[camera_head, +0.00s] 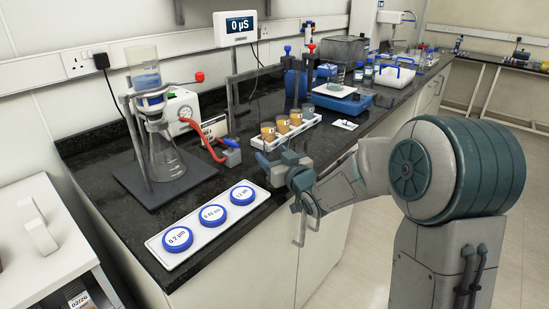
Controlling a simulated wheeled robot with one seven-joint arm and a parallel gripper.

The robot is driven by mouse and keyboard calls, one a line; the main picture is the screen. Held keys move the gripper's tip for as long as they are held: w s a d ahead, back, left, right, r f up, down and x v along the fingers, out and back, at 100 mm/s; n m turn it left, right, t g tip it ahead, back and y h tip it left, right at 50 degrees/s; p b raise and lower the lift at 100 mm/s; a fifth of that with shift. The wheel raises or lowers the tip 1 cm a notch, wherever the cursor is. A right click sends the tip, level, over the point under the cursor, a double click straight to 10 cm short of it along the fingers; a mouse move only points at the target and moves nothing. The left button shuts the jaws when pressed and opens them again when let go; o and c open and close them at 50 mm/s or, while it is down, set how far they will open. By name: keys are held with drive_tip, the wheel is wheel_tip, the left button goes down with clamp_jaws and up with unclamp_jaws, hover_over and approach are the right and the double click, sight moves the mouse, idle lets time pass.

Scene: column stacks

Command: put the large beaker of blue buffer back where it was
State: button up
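A clear glass vessel that looks like a beaker (337,77) stands on a blue and white bench device towards the back of the bench. It is small in view and I cannot tell its contents for sure. Blue liquid shows in the glass funnel (146,79) of the filter stand at the left. I cannot tell which vessel is the large beaker of blue buffer. My gripper (272,162) is at the front edge of the bench, just in front of the rack of brown cups. Its fingers are partly hidden by its own body, and no beaker shows in it.
A white tray with several blue-rimmed discs (211,222) lies along the bench's front edge, left of my gripper. The rack of brown-filled cups (286,130) stands behind the gripper. A flask (165,158) sits on the stand's base. Blue-capped bottles (368,74) and a blue-white carrier (395,73) stand farther back.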

drive_tip(key=shift+f, duration=0.15)
drive_tip(key=o, duration=1.1)
drive_tip(key=shift+r, duration=0.3)
drive_tip(key=v, duration=1.2)
drive_tip(key=shift+f, duration=0.15)
